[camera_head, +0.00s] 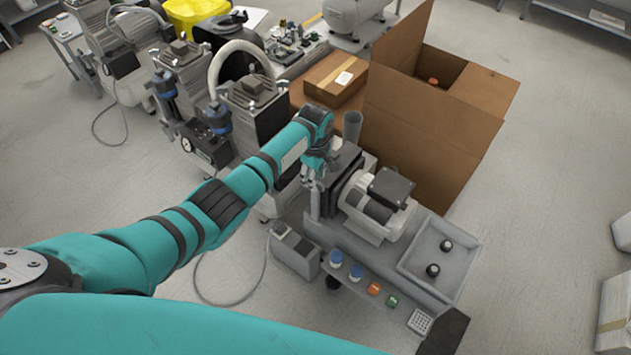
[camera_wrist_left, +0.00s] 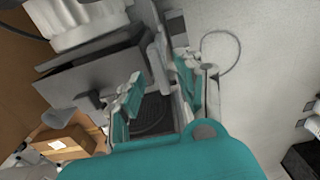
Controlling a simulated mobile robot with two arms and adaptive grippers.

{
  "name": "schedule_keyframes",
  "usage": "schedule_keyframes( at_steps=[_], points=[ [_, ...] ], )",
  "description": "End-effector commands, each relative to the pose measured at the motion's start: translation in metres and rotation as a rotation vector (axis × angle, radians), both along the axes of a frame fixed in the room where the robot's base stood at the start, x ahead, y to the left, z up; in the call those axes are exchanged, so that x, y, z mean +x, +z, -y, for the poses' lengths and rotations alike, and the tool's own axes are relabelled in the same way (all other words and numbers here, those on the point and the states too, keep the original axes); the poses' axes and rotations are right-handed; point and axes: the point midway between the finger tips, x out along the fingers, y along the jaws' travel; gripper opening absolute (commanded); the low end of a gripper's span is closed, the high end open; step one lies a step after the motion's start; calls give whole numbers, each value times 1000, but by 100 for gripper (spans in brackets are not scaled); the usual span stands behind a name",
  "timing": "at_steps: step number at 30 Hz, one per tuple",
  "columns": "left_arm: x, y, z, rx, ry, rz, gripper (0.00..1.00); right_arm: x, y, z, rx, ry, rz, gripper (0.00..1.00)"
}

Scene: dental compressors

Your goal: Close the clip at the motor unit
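The motor unit (camera_head: 372,218) is a pale grey motor with a black box on top, standing on a grey cart. Its pale ribbed body (camera_wrist_left: 80,22) is at the top left of the left wrist view. My left gripper (camera_head: 318,180) is at the motor unit's left end, beside a dark plate. In the wrist view its two teal fingers (camera_wrist_left: 160,88) are apart, with a narrow grey metal part (camera_wrist_left: 160,58) running between them. I cannot tell whether that part is the clip or whether the fingers touch it. The clip is not distinct in the head view. My right gripper is out of view.
A tall open cardboard box (camera_head: 435,145) stands behind the motor unit, and a closed carton (camera_head: 336,78) is left of it. The cart tray (camera_head: 440,262) holds two black knobs. Compressors (camera_head: 255,108) stand at the left. The floor at the right is mostly clear.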

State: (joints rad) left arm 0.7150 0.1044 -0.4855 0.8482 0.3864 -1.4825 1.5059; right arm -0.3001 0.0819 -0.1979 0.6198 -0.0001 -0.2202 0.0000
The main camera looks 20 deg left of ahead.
Motion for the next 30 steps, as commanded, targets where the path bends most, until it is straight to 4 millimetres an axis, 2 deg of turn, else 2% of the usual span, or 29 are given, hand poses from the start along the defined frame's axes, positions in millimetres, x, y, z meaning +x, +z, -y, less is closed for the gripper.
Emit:
schedule_keyframes(
  at_steps=[4,14,23,30],
  points=[
    [0,-14,0,0,0,0,36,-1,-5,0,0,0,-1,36],
    [0,-17,0,-1,0,2,36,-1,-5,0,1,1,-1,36],
    [0,-17,0,0,0,1,0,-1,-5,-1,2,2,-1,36],
    [0,-17,0,0,-2,1,0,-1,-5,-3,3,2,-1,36]
  ],
)
